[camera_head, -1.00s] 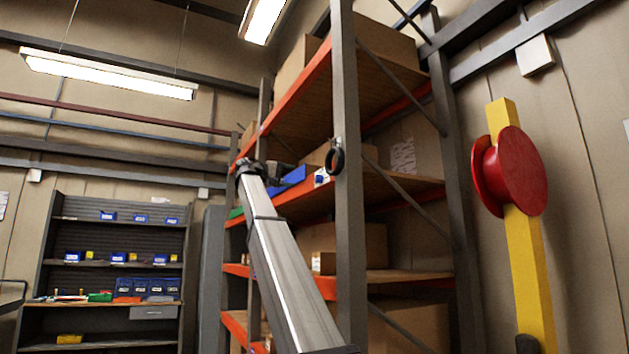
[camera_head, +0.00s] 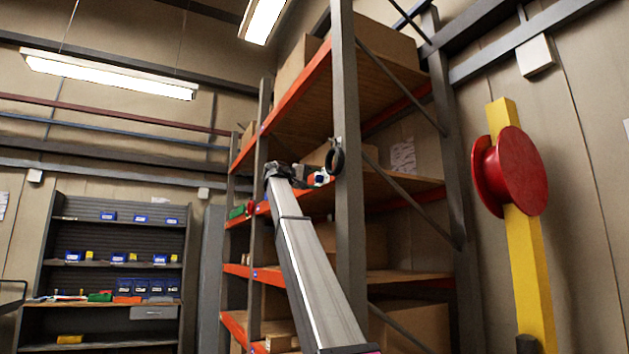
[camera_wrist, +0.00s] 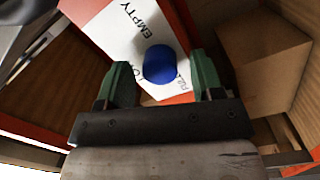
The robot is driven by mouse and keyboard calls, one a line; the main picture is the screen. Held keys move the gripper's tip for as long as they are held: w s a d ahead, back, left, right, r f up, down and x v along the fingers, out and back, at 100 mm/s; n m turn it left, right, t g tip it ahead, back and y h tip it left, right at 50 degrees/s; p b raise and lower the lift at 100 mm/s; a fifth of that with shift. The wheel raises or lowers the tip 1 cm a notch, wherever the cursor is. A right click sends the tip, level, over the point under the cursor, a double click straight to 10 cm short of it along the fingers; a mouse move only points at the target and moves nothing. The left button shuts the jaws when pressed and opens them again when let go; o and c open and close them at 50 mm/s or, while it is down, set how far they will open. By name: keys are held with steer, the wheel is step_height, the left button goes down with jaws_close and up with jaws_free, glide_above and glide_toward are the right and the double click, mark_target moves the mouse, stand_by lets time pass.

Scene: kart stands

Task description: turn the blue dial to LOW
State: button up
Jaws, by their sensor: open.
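The blue dial (camera_wrist: 160,66) sits on a white plate (camera_wrist: 115,28) on the orange shelf beam. In the wrist view the plate reads EMPTY at the top; other lettering at its lower left and right is partly covered. My gripper (camera_wrist: 161,60) is open, with one green finger on each side of the dial and a gap to each. I cannot tell whether the fingertips reach past the dial's face. In the head view the dial (camera_head: 320,179) is small, just right of my gripper (camera_head: 303,173). The dial's pointer mark is not clear.
A grey rack upright (camera_head: 347,240) stands just right of the dial, with a black ring (camera_head: 336,160) on it. Cardboard boxes (camera_wrist: 268,57) stand on the shelves. A red reel (camera_head: 520,172) on a yellow post is far right.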

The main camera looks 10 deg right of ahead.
steer(key=c, duration=0.9)
steer(key=shift+c, duration=0.2)
steer(key=shift+m, duration=0.3)
steer(key=m, duration=1)
steer(key=shift+m+y, duration=0.3)
steer(key=o, duration=0.9)
